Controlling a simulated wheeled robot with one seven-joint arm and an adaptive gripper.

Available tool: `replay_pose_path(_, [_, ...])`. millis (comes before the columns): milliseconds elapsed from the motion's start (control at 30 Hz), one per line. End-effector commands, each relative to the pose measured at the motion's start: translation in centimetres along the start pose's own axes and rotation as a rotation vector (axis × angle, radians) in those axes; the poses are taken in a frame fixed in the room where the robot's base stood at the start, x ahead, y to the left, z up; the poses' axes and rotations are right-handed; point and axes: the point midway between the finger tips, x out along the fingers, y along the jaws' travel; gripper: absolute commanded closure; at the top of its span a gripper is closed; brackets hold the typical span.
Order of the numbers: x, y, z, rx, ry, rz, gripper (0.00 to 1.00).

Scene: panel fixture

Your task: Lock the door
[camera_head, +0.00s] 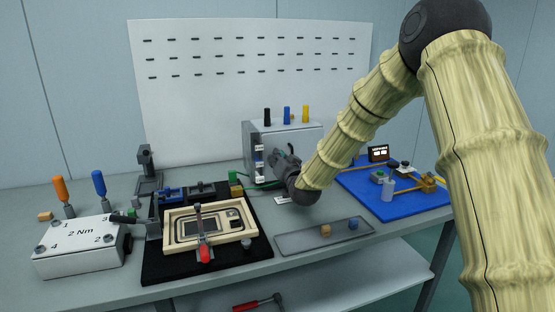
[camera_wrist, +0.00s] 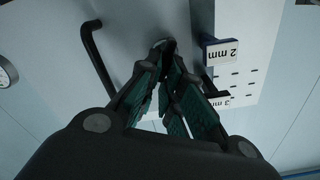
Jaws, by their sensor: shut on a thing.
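The grey cabinet (camera_head: 308,137) stands at the back middle of the bench. In the wrist view its pale door panel (camera_wrist: 130,20) fills the upper left, with a black bar handle (camera_wrist: 94,52) on it. My gripper (camera_wrist: 166,62) is at the panel, its fingers closed together on a small dark lock part (camera_wrist: 168,44), mostly hidden between the fingertips. The bar handle is beside the gripper and apart from it. In the head view my gripper (camera_head: 286,160) is in front of the cabinet and hides part of it. The door looks closed, though I cannot tell its bolt position.
Black, blue and yellow tools (camera_head: 286,115) stand on the cabinet. A tool with a "2 mm" label (camera_wrist: 221,52) is close to my fingers. A blue board (camera_head: 350,184) lies right, a black mat with a fixture (camera_head: 160,266) left, and a grey tray (camera_head: 290,243) in front.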

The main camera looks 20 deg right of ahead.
Motion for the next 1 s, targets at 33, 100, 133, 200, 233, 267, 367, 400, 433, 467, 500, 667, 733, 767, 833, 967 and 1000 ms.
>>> replay_pose_path(33, [0.1,0.3,-0.4,0.049,0.009,0.001,1.00])
replay_pose_path(100, [0.1,0.4,-0.4,0.115,0.009,0.001,1.00])
replay_pose_path(133, [0.1,0.5,-0.4,0.143,0.009,0.001,1.00])
replay_pose_path(200, [0.1,0.6,-0.4,0.209,0.010,0.001,1.00])
replay_pose_path(233, [0.1,0.7,-0.4,0.238,0.010,0.000,1.00])
replay_pose_path(267, [0.1,0.7,-0.3,0.267,0.011,0.000,1.00])
replay_pose_path(367, [0.1,0.9,-0.2,0.361,0.010,0.000,1.00])
replay_pose_path(400, [0.1,1.1,-0.2,0.401,0.010,0.000,1.00])
replay_pose_path(433, [0.2,1.1,-0.2,0.428,0.010,0.000,1.00])
replay_pose_path(467, [0.1,1.2,-0.1,0.457,0.011,0.000,1.00])
replay_pose_path(500, [0.1,1.2,-0.1,0.495,0.011,-0.001,1.00])
replay_pose_path(667, [0.2,1.5,0.1,0.646,0.011,-0.001,1.00])
replay_pose_path(733, [0.2,1.6,0.1,0.709,0.012,-0.001,1.00])
replay_pose_path(767, [0.2,1.6,0.2,0.736,0.012,-0.002,1.00])
replay_pose_path(833, [0.2,1.8,0.3,0.795,0.012,-0.002,1.00])
replay_pose_path(967, [0.2,1.8,0.4,0.893,0.011,-0.003,1.00])
replay_pose_path(1000, [0.2,1.9,0.4,0.920,0.011,-0.003,1.00])
